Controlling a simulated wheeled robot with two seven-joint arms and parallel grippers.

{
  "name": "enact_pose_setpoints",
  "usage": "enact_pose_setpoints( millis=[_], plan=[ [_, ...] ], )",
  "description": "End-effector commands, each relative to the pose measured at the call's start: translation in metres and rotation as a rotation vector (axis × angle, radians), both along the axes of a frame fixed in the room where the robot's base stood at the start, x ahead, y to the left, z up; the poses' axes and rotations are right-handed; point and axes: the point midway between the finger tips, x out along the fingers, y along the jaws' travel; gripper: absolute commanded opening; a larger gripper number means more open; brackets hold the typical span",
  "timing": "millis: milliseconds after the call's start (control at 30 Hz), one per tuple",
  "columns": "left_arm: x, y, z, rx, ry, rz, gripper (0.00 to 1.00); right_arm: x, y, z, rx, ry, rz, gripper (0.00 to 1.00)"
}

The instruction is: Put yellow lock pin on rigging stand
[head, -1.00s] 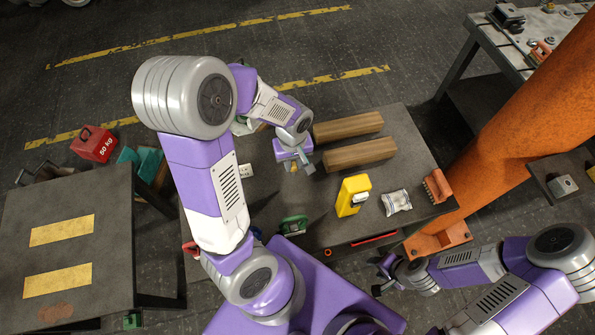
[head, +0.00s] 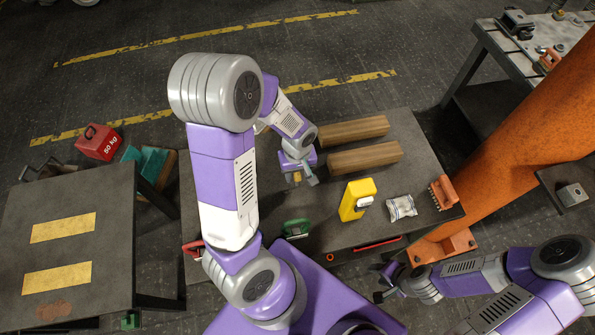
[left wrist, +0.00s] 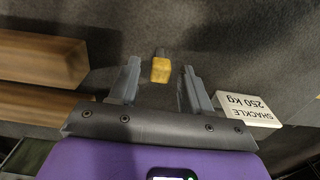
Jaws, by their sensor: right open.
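The yellow lock pin (left wrist: 160,68) shows in the left wrist view as a small yellow block with a dark end. It lies in line with the gap between my left gripper's (left wrist: 160,80) fingers, with clear space on both sides. The fingers are apart and do not touch it. In the head view my left gripper (head: 305,180) points down over the grey worktop (head: 330,228), beside the timbers. My right gripper (head: 386,284) is open and empty off the worktop's front edge. I cannot tell for certain which surface is the rigging stand; a grey table (head: 60,195) with yellow patches stands at left.
Two wooden beams (head: 365,157) lie right of my left gripper. A yellow device (head: 353,203), a silvery packet (head: 401,208) and an orange brush (head: 443,192) are further right. A white shackle label block (left wrist: 248,108) lies near the fingers. An orange column (head: 500,160) stands at right.

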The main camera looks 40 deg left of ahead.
Motion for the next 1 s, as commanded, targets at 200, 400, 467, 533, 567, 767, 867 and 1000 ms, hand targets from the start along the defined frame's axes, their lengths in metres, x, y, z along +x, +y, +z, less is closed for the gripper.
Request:
enact_pose_setpoints(
  millis=[200,400,467,533,567,767,867,1000],
  plan=[
    [0.000,0.000,0.000,0.000,0.000,0.000,0.48,0.000,0.000,0.000,0.000,0.000,0.000,0.43],
    [0.001,0.000,0.012,0.000,-0.005,0.000,0.48,0.000,0.000,0.006,0.000,0.000,0.000,0.43],
    [0.001,0.000,0.023,0.000,-0.006,-0.001,0.48,0.000,0.000,0.009,0.000,0.000,0.000,0.43],
    [0.001,0.000,0.038,-0.001,-0.007,0.000,0.48,0.000,0.000,0.013,0.000,0.000,0.000,0.43],
    [0.001,0.000,0.045,-0.001,-0.007,0.000,0.48,0.000,0.000,0.014,0.000,0.000,0.000,0.43],
    [0.001,0.000,0.089,-0.001,-0.006,0.001,0.48,0.000,0.000,0.024,0.000,0.000,0.000,0.43],
    [0.001,0.000,0.105,0.000,-0.005,0.000,0.48,0.000,0.000,0.027,0.000,0.000,0.000,0.43],
    [0.000,0.000,0.119,-0.001,-0.002,0.000,0.48,0.000,0.000,0.029,0.000,0.000,0.000,0.43]
  ],
)
